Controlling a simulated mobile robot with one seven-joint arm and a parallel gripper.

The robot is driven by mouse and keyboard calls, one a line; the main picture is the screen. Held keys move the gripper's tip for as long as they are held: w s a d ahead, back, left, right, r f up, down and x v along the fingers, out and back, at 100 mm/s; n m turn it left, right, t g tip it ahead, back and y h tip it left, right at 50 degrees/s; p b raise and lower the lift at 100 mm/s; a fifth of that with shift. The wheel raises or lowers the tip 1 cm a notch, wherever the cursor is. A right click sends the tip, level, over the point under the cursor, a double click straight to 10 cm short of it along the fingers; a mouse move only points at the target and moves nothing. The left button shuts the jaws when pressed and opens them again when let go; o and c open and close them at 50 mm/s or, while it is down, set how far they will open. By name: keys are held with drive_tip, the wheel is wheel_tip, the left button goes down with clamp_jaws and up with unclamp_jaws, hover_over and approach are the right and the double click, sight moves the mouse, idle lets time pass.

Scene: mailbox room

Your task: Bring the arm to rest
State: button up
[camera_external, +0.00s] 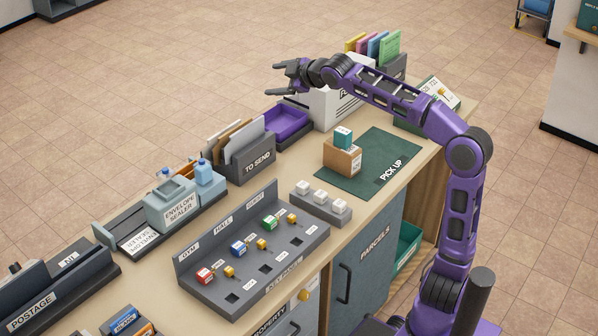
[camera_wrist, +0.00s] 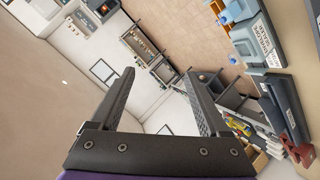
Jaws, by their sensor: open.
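My gripper (camera_external: 286,78) is at the end of my purple arm, raised above the far side of the counter, near the purple tray. Its fingers point left and are spread, with nothing between them. In the wrist view my gripper (camera_wrist: 162,98) shows two dark fingers wide apart. Behind them are the room's walls and floor, tilted in the picture. My arm reaches up from the lower right and bends over the counter's right end, with its forearm stretched to the left.
Under the forearm stand a cardboard box (camera_external: 342,160) with a teal box (camera_external: 343,137) on top, on the green pick-up mat (camera_external: 398,153). The purple tray (camera_external: 284,126), to-send holder (camera_external: 252,163), key board (camera_external: 253,252) and envelope sealer (camera_external: 173,207) line the counter. The floor beyond is open.

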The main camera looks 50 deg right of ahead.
drive_tip(key=s+f+m+g+y+p, duration=0.1)
drive_tip(key=s+f+m+g+y, duration=0.15)
drive_tip(key=s+f, duration=0.6)
drive_tip(key=s+a+f+m+g+p, duration=0.1)
drive_tip(key=s+f, duration=0.3)
drive_tip(key=s, duration=0.5)
drive_tip(key=s+a+f+m+g+h+p, duration=0.1)
drive_tip(key=s+a+f, duration=0.3)
drive_tip(key=s, duration=0.4)
drive_tip(key=s+a+f+m+g+p, duration=0.1)
drive_tip(key=s+a+f+m+g, duration=0.1)
drive_tip(key=s+f, duration=0.3)
drive_tip(key=s+a+m, duration=0.1)
drive_tip(key=s, duration=0.3)
drive_tip(key=shift+s+f+m+g, duration=0.3)
drive_tip(key=shift+s+m+g, duration=0.05)
